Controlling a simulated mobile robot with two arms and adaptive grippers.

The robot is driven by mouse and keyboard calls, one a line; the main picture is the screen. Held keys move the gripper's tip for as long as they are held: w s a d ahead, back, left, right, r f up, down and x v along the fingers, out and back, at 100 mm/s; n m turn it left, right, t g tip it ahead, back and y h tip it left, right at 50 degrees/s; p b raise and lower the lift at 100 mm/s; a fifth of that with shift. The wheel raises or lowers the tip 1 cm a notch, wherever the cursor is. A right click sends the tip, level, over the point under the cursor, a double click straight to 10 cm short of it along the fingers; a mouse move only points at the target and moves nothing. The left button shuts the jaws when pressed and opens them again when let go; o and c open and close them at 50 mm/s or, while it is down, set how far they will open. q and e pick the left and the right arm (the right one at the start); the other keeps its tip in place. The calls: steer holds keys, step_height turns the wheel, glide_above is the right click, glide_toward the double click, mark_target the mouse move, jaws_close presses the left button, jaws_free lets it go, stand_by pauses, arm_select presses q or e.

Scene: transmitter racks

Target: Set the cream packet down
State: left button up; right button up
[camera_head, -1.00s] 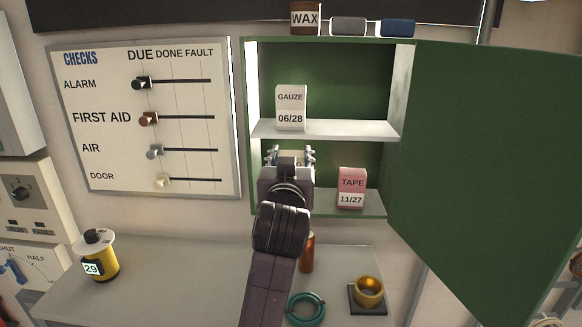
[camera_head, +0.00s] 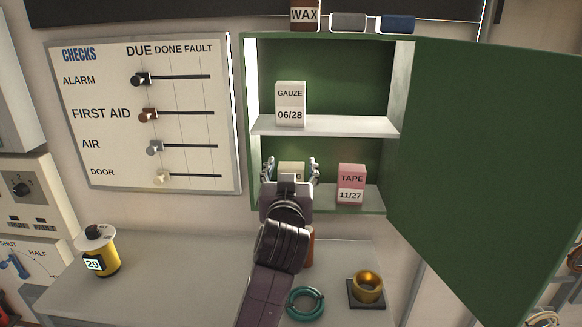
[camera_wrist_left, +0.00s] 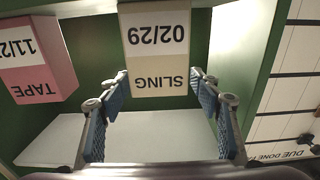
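The cream packet (camera_wrist_left: 155,45), marked SLING 02/29, appears upside down in the left wrist view. It stands on the lower shelf of the green cabinet, and its upper part shows in the head view (camera_head: 291,170). My left gripper (camera_head: 291,173) is in front of it, with the fingers spread apart. In the left wrist view the blue-padded fingers (camera_wrist_left: 160,105) are open, with a gap on each side of the packet; nothing is gripped. My gripper hides the packet's lower part in the head view. My right gripper is not in view.
A pink TAPE packet (camera_head: 351,184) stands right of the cream one on the lower shelf (camera_head: 372,201). A GAUZE packet (camera_head: 290,104) stands on the upper shelf (camera_head: 345,125). The open green door (camera_head: 485,170) bounds the right side.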

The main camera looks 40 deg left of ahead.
arm_select(q)
steer(key=shift+r, duration=0.3)
steer(key=p+v, duration=0.8)
steer(key=v, duration=0.4)
steer(key=shift+p, duration=0.4)
steer(key=shift+f, duration=0.1)
stand_by(0.3)
